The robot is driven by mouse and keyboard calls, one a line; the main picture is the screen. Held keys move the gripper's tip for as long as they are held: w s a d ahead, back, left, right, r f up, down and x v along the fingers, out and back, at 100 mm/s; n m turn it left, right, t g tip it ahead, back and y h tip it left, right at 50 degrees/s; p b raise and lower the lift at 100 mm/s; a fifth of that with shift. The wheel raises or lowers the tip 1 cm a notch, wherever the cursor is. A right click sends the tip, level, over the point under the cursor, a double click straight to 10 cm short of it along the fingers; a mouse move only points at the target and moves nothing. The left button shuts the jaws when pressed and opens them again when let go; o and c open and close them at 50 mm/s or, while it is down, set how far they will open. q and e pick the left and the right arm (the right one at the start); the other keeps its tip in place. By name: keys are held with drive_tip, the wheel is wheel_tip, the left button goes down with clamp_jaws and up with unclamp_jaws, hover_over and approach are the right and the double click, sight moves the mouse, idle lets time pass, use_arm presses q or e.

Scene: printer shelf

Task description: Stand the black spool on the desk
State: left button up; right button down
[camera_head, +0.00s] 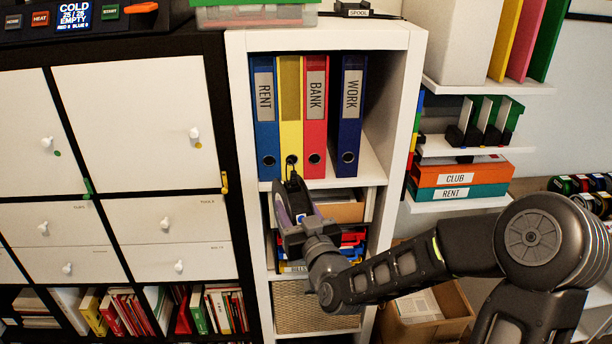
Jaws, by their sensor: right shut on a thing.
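My right gripper (293,190) is in front of the white shelf unit, just below the yellow binder. It is shut on a dark thing with a pale curved edge, which looks like the black spool (283,209), seen almost edge-on. The jaws and the arm hide much of it, so its outline is hard to make out. A small black stand labelled SPOOL (358,13) is on the surface at the top of the view. My left gripper is not in view.
Blue, yellow, red and dark blue binders (315,110) stand in the shelf unit (402,95) behind my gripper. White cabinets (140,130) are on the left. Several coloured spools (580,184) sit on a rack at right. An open cardboard box (455,310) is below my arm.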

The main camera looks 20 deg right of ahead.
drive_tip(key=a+f, duration=0.4)
drive_tip(key=f, duration=0.7)
drive_tip(key=shift+w+n+y+b, duration=0.3)
drive_tip(key=shift+w+b, duration=0.05)
drive_tip(key=shift+b, duration=0.05)
drive_tip(key=shift+d+f, duration=0.1)
drive_tip(key=shift+d, duration=0.05)
